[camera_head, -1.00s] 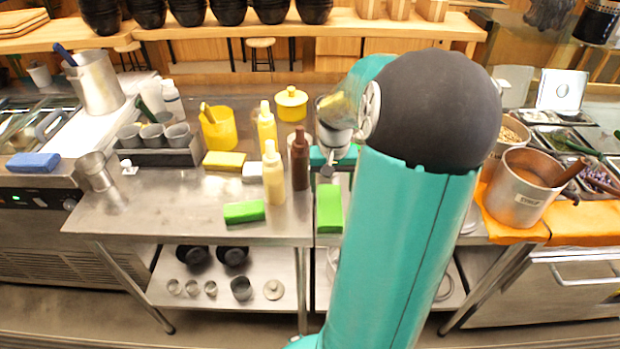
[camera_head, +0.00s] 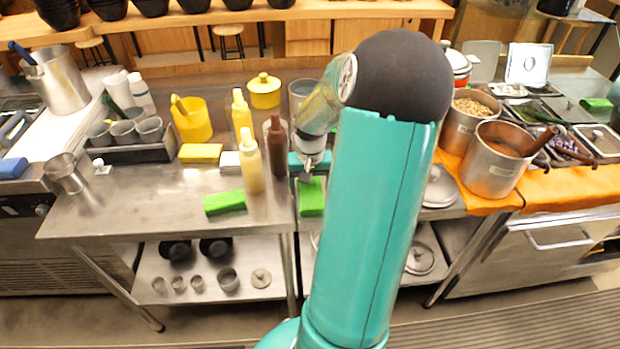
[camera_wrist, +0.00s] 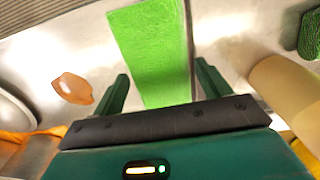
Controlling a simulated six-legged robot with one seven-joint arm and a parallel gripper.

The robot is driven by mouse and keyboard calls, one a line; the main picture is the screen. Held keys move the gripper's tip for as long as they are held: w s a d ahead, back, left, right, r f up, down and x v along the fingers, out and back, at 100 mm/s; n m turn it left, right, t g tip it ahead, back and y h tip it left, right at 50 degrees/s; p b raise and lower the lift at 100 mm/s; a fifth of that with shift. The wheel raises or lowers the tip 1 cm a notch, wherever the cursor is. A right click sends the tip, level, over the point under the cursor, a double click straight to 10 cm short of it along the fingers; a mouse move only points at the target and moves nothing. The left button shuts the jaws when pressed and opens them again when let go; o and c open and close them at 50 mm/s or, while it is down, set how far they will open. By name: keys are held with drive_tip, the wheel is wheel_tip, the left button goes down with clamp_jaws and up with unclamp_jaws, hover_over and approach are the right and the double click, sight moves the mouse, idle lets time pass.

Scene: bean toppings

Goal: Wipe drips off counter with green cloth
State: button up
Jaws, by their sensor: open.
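A bright green cloth (camera_head: 311,196) lies flat near the front edge of the steel counter. In the wrist view the green cloth (camera_wrist: 150,50) stretches away between my two fingers. My gripper (camera_wrist: 163,72) is open and empty above its near end; I cannot tell how high. In the head view my gripper (camera_head: 306,177) shows small, just behind the cloth. An orange-brown drip (camera_wrist: 73,88) lies on the counter left of the cloth in the wrist view; my arm seems to hide that spot in the head view. A second green cloth (camera_head: 224,202) lies further left.
A cream bottle (camera_head: 251,165) and a brown bottle (camera_head: 276,148) stand left of my gripper. A yellow sponge (camera_head: 200,153) and a cup rack (camera_head: 125,148) are further left. Pots (camera_head: 497,160) stand on an orange cloth at right. Bare counter lies left of the second green cloth.

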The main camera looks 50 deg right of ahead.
sight(310, 187)
drive_tip(key=c, duration=0.7)
drive_tip(key=shift+r, duration=2.5)
drive_tip(key=shift+c, duration=0.2)
drive_tip(key=o, duration=0.4)
drive_tip(key=shift+c, duration=0.2)
drive_tip(key=c, duration=0.3)
